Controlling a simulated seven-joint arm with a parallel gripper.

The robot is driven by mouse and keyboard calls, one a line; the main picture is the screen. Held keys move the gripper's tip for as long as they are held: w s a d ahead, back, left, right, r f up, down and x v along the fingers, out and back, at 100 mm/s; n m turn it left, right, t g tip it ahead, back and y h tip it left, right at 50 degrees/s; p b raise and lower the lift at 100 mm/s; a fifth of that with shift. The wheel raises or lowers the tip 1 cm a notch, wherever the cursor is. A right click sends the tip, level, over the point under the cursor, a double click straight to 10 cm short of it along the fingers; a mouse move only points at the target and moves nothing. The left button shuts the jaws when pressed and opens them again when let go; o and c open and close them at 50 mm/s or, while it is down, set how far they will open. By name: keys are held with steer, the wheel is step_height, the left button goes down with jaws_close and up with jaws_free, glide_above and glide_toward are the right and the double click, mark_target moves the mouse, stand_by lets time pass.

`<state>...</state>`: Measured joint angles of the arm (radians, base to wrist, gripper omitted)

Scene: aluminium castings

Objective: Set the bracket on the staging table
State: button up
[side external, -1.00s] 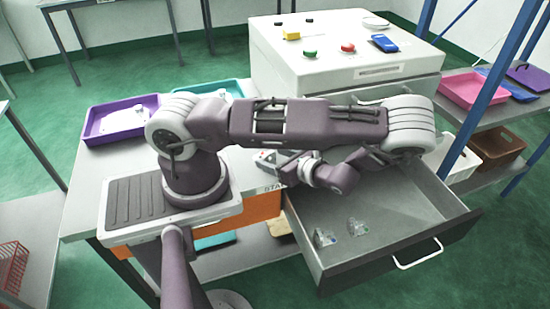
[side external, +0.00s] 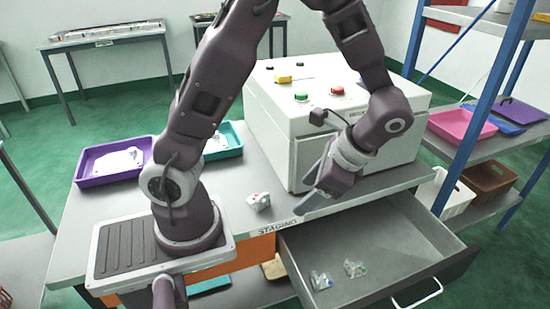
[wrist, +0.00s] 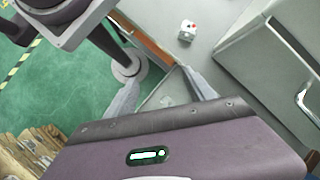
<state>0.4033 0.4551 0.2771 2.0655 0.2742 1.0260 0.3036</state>
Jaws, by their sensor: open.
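My gripper (side external: 308,207) is above the table's front edge by the drawer, to the right of the casting. In the wrist view my gripper (wrist: 162,92) has its two fingers spread with nothing held between them.
The open drawer (side external: 420,225) holds two small clear-looking pieces (side external: 321,281) (side external: 355,268). A white control box (side external: 300,135) stands behind my gripper. A purple tray (side external: 88,178) and a teal tray (side external: 232,140) are at the back left. A blue-posted shelf (side external: 470,110) is at right.

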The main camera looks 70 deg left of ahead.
steer(key=s+d+r+n+t+h, duration=0.1)
steer(key=s+r+n+t+h, duration=0.1)
steer(key=r, duration=0.5)
steer(key=s+d+r+n+t+h, duration=0.2)
steer(key=s+r+n+t, duration=0.3)
steer(key=s+r+t, duration=0.2)
steer(key=shift+s+d+r+h, duration=0.15)
steer(key=shift+s+r+h, duration=0.1)
steer(key=shift+h, duration=0.05)
stand_by(0.3)
